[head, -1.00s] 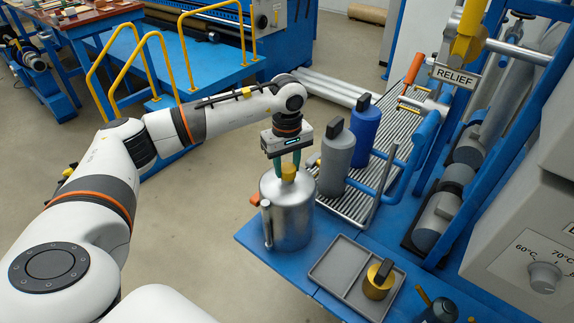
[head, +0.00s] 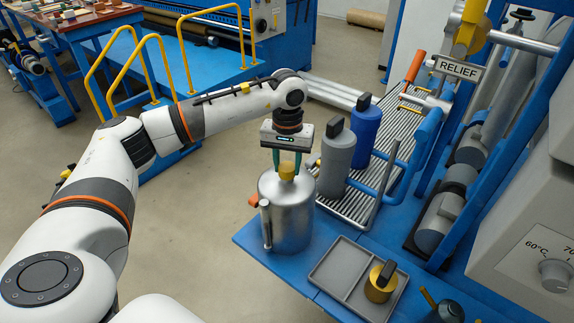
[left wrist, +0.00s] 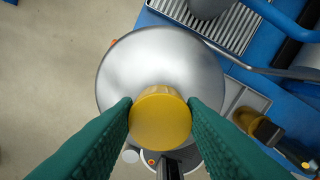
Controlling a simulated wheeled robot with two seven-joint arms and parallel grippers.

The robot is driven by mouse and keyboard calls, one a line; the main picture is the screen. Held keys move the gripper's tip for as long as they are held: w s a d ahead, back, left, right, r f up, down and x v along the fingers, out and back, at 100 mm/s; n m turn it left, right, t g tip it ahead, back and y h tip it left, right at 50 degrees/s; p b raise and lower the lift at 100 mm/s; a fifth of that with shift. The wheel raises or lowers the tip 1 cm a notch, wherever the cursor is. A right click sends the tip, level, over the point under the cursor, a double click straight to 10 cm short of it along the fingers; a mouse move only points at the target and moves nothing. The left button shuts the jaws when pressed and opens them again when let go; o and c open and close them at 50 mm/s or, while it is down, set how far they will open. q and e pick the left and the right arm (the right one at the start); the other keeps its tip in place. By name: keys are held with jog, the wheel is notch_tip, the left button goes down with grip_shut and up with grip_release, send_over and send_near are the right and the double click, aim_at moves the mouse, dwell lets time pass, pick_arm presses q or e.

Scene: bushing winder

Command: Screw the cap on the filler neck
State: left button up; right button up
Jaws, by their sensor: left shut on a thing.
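A yellow cap (head: 287,172) sits at the top of a silver metal can (head: 287,213), over its filler neck. My left gripper (head: 287,160) points straight down from above, shut on the cap. In the left wrist view, the two green fingers (left wrist: 160,112) press on opposite sides of the yellow cap (left wrist: 160,120), with the round can top (left wrist: 160,60) below it. The cap hides the neck, so I cannot tell how far it is threaded. My right gripper is not in view.
A grey bottle (head: 335,165) and a blue bottle (head: 364,128) stand close behind the can on a ribbed rack (head: 352,203). A grey tray (head: 322,272) with a brass piece (head: 380,284) lies in front right. The blue bench edge (head: 262,262) is near the can.

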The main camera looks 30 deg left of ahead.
pick_arm(q)
jog(key=shift+w+a+r+m, duration=0.1)
jog(key=shift+w+r+m, duration=0.05)
jog(key=shift+r+m, duration=0.3)
jog(key=shift+f, duration=0.1)
jog(key=shift+f+m+b, duration=0.1)
jog(key=shift+m+b, duration=0.25)
jog(key=shift+m, duration=1.2)
jog(key=o, duration=0.9)
jog(key=shift+o, duration=1.3)
